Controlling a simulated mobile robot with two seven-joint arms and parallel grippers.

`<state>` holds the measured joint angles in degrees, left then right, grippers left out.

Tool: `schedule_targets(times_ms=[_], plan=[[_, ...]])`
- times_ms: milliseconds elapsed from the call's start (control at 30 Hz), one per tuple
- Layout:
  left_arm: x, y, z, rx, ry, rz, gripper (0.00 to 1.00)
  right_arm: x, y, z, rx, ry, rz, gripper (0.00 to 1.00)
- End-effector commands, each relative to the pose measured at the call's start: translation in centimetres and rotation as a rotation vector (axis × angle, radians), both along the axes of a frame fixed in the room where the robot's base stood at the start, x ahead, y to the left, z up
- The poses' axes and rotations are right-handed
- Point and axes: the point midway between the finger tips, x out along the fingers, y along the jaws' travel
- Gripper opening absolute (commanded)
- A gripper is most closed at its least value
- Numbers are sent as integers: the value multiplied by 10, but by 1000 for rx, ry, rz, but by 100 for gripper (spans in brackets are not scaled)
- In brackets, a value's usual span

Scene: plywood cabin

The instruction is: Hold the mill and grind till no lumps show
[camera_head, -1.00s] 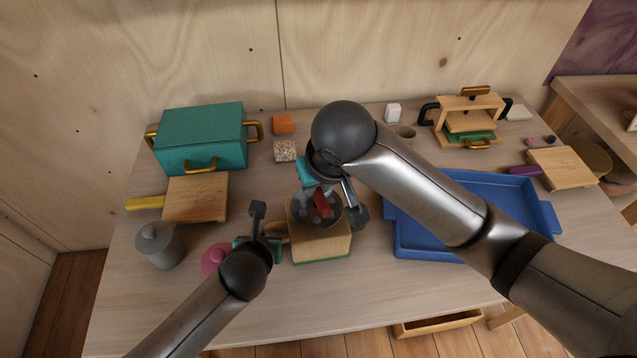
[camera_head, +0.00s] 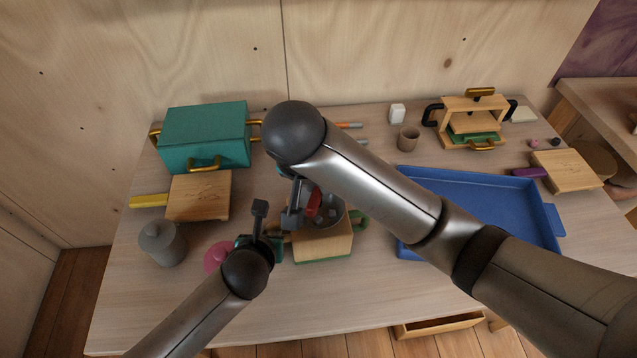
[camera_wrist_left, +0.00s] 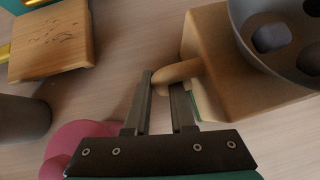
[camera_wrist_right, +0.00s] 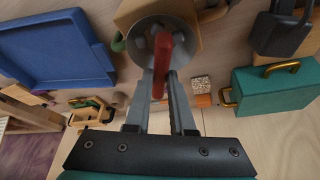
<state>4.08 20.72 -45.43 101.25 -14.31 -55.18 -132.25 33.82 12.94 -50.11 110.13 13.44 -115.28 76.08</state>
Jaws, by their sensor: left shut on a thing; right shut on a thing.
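The mill (camera_head: 322,246) is a wooden block with a grey bowl (camera_head: 334,212) on top. Several grey lumps show in the bowl. A red crank grip (camera_head: 314,202) stands at the bowl's left side. My left gripper (camera_head: 270,232) is shut on the mill's wooden side handle, and that handle (camera_wrist_left: 178,72) shows between its fingers in the left wrist view. My right gripper (camera_head: 301,198) is shut on the red grip, which also shows upright between its fingers in the right wrist view (camera_wrist_right: 162,62). My right forearm and wrist partly cover the area behind the bowl.
A blue tray (camera_head: 480,180) lies to the right of the mill. A teal box (camera_head: 205,137), a wooden board (camera_head: 199,195), a grey lidded pot (camera_head: 162,246) and a pink lid-like thing (camera_head: 217,256) stand left. A brown cup (camera_head: 408,139) stands behind. The front table strip is clear.

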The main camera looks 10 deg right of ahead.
Motion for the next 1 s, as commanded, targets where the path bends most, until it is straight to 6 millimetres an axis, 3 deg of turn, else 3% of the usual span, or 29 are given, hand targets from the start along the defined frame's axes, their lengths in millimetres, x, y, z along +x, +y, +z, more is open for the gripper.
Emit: schedule_targets(times_ms=[667,700,1000], plan=[[-2,-4,-1,-6,4,-6,0,0,-1,0,1,0,-49,0],[-2,-4,-1,-6,4,-6,0,0,-2,0,1,0,-49,23],[-2,-3,-1,-7,4,-6,0,0,-2,-1,-1,2,-49,52]])
